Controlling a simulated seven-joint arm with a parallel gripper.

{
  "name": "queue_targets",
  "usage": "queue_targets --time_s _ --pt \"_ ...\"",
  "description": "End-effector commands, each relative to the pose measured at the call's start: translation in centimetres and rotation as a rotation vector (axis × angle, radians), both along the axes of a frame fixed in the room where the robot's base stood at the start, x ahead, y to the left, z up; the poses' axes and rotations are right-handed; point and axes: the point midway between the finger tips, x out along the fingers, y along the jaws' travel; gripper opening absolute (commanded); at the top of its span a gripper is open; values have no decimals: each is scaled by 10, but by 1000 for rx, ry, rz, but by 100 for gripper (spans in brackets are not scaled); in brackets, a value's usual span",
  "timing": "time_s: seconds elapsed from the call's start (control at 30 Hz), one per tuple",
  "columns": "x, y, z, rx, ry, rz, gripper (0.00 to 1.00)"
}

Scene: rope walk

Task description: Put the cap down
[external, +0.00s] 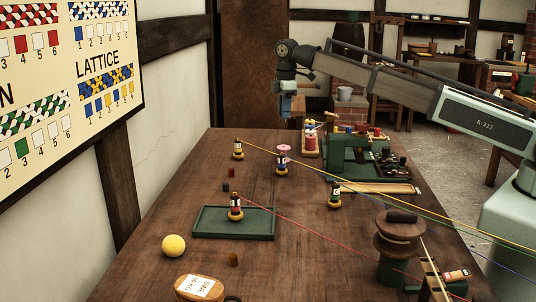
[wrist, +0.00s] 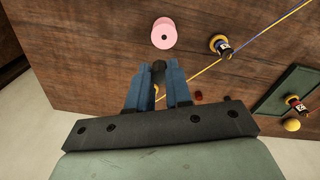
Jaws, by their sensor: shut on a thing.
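My gripper (wrist: 159,80) is shut on a small dark piece (wrist: 159,67), which looks like the cap. The piece sits between the blue fingertips in the wrist view, and its lower part is hidden by the fingers. In the external view my gripper (external: 291,112) hangs pointing down above the far end of the wooden table (external: 155,270). The held piece is too small to make out there.
A pink round piece (wrist: 163,33) lies just ahead of the fingertips. Several small figures stand on the table, one on the green tray (external: 205,234). Yellow, blue and red cords stretch rightward. A yellow ball (external: 173,246) and small loose cylinders (external: 231,173) lie at left.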

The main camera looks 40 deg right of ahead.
Motion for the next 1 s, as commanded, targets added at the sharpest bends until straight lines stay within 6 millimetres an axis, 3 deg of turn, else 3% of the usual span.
queue_targets --time_s 0.33,0.57,0.67,1.0 --pt "-2 3 2 -15 25 289 0" --pt "-4 3 0 -18 30 395 0" --pt "-4 3 -7 -19 30 406 0" --pt "-4 3 -56 -18 30 405 0"
